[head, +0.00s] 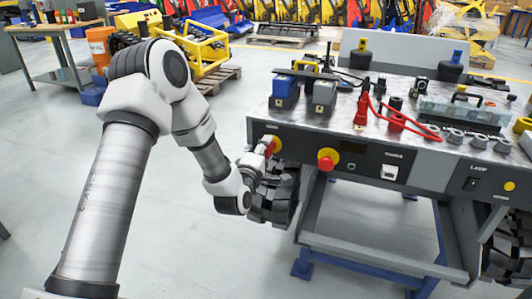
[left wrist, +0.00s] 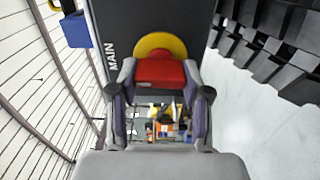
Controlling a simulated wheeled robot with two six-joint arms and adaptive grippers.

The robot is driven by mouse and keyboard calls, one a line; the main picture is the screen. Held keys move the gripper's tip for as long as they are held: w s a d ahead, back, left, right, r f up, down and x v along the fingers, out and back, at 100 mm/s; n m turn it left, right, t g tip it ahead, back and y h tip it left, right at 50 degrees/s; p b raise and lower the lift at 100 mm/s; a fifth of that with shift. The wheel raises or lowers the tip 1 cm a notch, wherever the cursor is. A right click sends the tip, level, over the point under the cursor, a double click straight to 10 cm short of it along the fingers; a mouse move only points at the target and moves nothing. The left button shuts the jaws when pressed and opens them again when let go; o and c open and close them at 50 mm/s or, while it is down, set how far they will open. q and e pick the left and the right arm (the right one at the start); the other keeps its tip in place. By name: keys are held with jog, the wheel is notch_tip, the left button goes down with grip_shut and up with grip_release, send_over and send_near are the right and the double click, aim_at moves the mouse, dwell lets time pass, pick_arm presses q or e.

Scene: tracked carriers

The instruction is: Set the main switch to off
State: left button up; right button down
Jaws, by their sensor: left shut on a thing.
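The main switch is a red handle (left wrist: 160,73) on a yellow round plate (left wrist: 160,45), beside the label MAIN (left wrist: 111,50) on the dark front panel. In the head view its yellow plate (head: 276,144) shows at the left end of the bench front. My left gripper (head: 268,149) is at the switch, partly hiding it. In the left wrist view its two fingers (left wrist: 160,88) stand on either side of the red handle, shut on it. The switch's off mark cannot be read. My right gripper is not in view.
A red push button (head: 328,159) on yellow sits right of the switch, and a lamp switch (head: 472,184) farther right. The bench top (head: 345,120) holds batteries, red cables and a clear box. Black ridged tracks (head: 275,200) lie below the switch.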

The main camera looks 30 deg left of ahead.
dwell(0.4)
pick_arm(q)
jog(key=o, duration=1.2)
jog(key=shift+c, duration=0.2)
jog(key=v, duration=1.2)
jog(key=shift+f, duration=0.1)
